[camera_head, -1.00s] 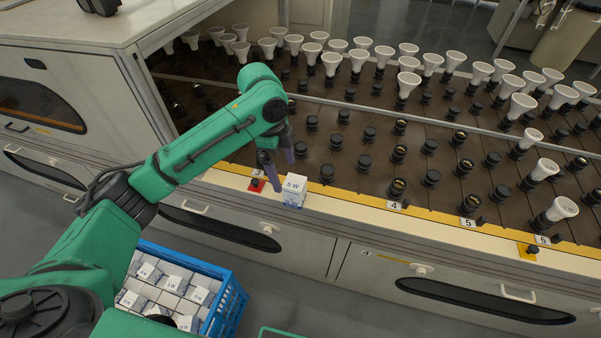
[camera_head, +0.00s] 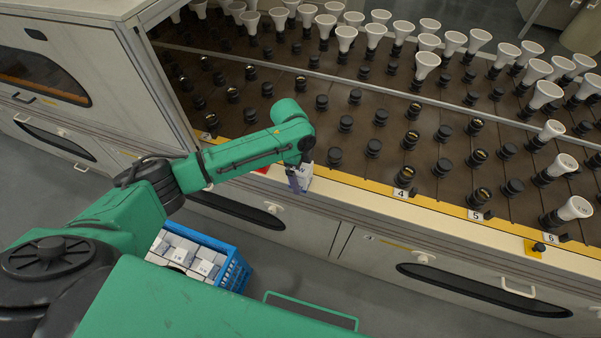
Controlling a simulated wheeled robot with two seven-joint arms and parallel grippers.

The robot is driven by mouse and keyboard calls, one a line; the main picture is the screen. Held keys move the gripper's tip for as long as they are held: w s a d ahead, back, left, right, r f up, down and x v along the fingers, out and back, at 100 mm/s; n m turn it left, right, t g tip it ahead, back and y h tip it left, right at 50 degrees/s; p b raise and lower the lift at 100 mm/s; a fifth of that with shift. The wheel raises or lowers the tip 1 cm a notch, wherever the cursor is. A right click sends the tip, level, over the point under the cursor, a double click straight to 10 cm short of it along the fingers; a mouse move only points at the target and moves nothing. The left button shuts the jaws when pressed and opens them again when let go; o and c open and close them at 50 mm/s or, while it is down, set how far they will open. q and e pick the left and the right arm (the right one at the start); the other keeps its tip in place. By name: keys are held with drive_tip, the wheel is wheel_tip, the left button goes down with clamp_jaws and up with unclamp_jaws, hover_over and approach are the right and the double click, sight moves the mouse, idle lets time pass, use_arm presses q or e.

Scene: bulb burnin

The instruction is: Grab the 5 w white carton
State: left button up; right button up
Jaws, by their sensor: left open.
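My right gripper is not in view.
A blue crate (camera_head: 236,272) of white cartons sits low in front of the bench. Black sockets and white bulbs fill the brown rack (camera_head: 290,110) behind the ledge.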

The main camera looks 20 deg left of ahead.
use_arm(q)
drive_tip(key=c, duration=1.4)
